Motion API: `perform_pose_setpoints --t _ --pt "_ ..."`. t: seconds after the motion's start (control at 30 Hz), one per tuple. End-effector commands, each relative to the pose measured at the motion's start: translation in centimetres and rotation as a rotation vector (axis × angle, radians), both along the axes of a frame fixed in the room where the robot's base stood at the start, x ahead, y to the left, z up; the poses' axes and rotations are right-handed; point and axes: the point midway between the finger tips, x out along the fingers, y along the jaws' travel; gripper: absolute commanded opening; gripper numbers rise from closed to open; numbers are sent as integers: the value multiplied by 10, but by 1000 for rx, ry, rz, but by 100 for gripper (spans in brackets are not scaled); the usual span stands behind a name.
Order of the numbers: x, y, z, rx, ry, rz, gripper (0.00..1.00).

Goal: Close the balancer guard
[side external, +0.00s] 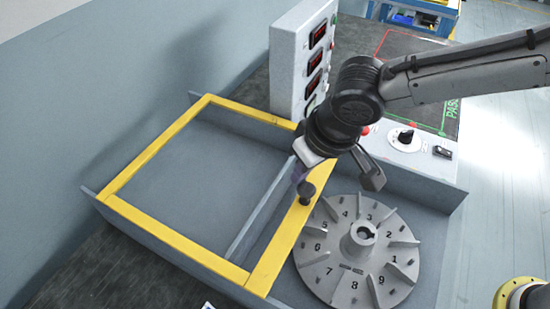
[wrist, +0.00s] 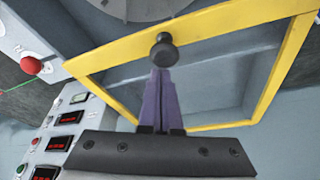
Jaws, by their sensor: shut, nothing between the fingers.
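The balancer guard is a yellow frame (side external: 180,250) over the left part of the grey bench housing; it also shows in the wrist view (wrist: 225,24). A black knob (side external: 307,190) stands on its right bar, and it is at the upper middle of the wrist view (wrist: 163,50). The numbered grey impeller (side external: 345,270) lies uncovered to the right of that bar. My gripper (side external: 301,176) is shut and empty, its purple fingers close by the knob. In the wrist view the fingertips (wrist: 162,74) point at the knob; I cannot tell whether they touch it.
A panel with red displays (side external: 313,60) stands upright behind the guard. A control box with a dial (side external: 403,138) and a red button (wrist: 31,65) is at the back right, near my arm. A wall (side external: 60,120) runs along the left.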

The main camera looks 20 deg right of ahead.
Motion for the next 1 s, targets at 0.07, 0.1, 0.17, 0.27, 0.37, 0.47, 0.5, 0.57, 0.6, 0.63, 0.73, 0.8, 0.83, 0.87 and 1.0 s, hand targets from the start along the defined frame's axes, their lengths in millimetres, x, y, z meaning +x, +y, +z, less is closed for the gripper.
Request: perform_pose_setpoints --t 0.07,0.1,0.17,0.27,0.37,0.47,0.5,0.57,0.6,0.63,0.73,0.8,0.83,0.87,1.0 --pt "-19 -18 0 -2 2 1 0" --pt "-27 -27 0 -3 2 0 0" --pt "-40 -40 0 -3 2 2 0" --pt "-62 -62 0 -2 3 0 0" --pt "-85 -84 0 -2 1 2 0" --pt "-107 -107 0 -1 1 1 0" --pt "-116 -115 0 -1 1 1 0" --pt "-128 -127 -1 -1 1 1 0" --pt "-136 -135 -1 -1 2 1 0" --pt "-141 -141 -1 -1 2 0 0" --pt "-158 -157 -1 -1 2 1 0" --pt "-168 -167 -1 -1 2 1 0" --pt "-172 -171 -1 -1 2 1 0" --pt "-175 -174 -1 -1 2 1 0" --pt "-188 -187 -1 -1 3 1 0"
